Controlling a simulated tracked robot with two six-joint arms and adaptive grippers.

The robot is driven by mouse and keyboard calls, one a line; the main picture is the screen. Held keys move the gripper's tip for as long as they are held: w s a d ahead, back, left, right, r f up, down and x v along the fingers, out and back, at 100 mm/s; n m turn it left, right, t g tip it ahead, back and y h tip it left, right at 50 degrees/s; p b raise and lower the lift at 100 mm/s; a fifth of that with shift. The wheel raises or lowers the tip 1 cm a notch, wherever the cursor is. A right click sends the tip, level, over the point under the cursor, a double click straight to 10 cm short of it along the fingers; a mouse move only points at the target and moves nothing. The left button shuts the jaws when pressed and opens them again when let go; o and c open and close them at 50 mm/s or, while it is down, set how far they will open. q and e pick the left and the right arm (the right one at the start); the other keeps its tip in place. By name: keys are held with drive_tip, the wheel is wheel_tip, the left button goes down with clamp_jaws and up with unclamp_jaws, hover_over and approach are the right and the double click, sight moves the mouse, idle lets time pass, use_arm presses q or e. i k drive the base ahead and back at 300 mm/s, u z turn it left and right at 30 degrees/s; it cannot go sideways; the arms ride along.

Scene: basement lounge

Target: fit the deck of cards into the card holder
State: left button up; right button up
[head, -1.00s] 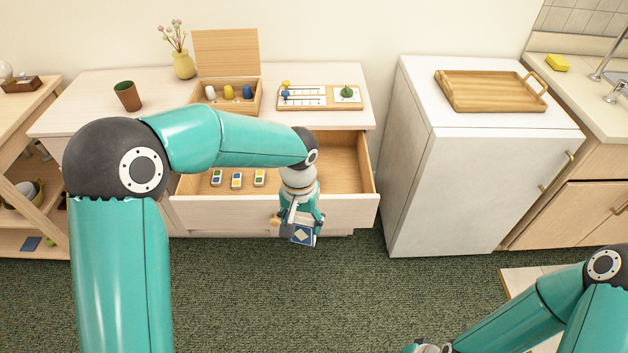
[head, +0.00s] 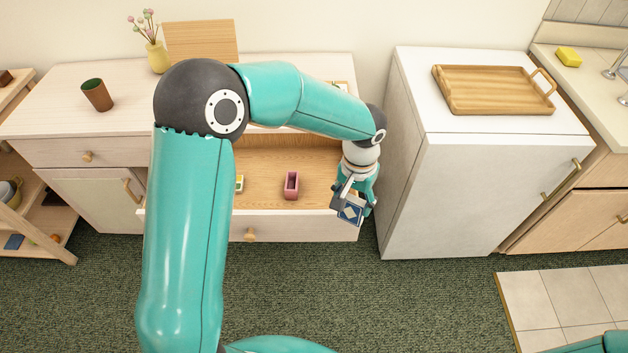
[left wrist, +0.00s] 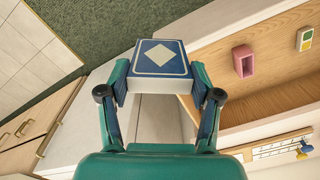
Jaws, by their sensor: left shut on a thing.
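The deck of cards (head: 350,212) is blue with a white diamond. My left gripper (head: 356,200) is shut on it, at the right front corner of the open drawer. In the left wrist view the deck (left wrist: 160,57) sits between both fingers (left wrist: 160,88). A small pink open-topped box (head: 291,185), which looks like the card holder, stands in the drawer, left of the gripper. It also shows in the left wrist view (left wrist: 243,61), apart from the deck. My right gripper is not in view.
The open drawer (head: 300,225) also holds a small coloured tile (head: 239,183), partly hidden by my left arm. A white cabinet (head: 470,180) with a wooden tray (head: 495,90) stands close to the right of the gripper. The carpet in front is clear.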

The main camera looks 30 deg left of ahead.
sight(292, 179)
drive_tip(key=i, duration=0.45)
drive_tip(key=u, duration=0.7)
drive_tip(key=i, duration=0.6)
drive_tip(key=z, duration=0.05)
